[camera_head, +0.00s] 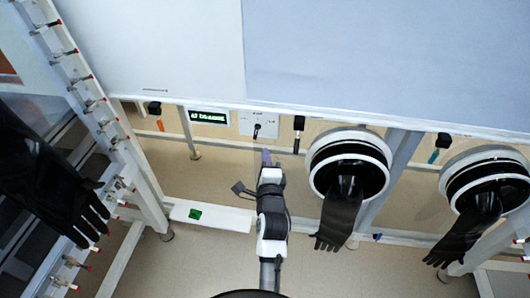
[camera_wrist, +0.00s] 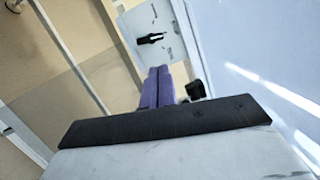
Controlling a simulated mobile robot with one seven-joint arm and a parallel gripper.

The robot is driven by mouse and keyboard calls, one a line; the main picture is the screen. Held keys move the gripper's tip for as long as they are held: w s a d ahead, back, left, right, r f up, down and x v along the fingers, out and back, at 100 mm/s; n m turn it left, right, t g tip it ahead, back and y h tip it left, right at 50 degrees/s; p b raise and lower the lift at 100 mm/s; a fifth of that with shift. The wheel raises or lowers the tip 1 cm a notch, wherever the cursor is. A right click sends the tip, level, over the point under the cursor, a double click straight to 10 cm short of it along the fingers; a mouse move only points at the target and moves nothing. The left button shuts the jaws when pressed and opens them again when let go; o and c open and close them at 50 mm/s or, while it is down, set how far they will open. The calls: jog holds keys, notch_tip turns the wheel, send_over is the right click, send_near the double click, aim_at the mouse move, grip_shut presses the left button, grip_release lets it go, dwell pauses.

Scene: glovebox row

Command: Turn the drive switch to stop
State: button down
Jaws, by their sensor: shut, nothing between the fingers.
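The drive switch is a small black handle (camera_head: 257,130) on a pale square plate (camera_head: 269,123) under the front edge of the glovebox. In the wrist view the black handle (camera_wrist: 150,39) lies on the white plate (camera_wrist: 168,20), ahead of my fingers. My gripper (camera_head: 266,157) is shut, its purple fingers together and empty. It is just below the switch plate in the head view and apart from the handle. The markings on the plate are too small to read.
A green-lit display (camera_head: 208,116) is left of the plate. Black-handled items hang on both sides, one near the right (camera_head: 298,123). A glove port (camera_head: 349,140) with a hanging black glove (camera_head: 340,215) is close right of my arm. A white shelf (camera_head: 225,217) is lower left.

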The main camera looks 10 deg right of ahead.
aim_at(256, 133)
jog(key=w+p, duration=0.1)
jog(key=w, duration=0.7)
jog(key=shift+d+r, duration=0.2)
jog(key=shift+d, duration=0.05)
jog(key=shift+p, duration=0.35)
jog(key=shift+w+a+r+n+p, duration=0.25)
jog(key=shift+a+n+p, duration=0.25)
jog(key=shift+p, duration=0.55)
jog(key=shift+s+a, duration=0.1)
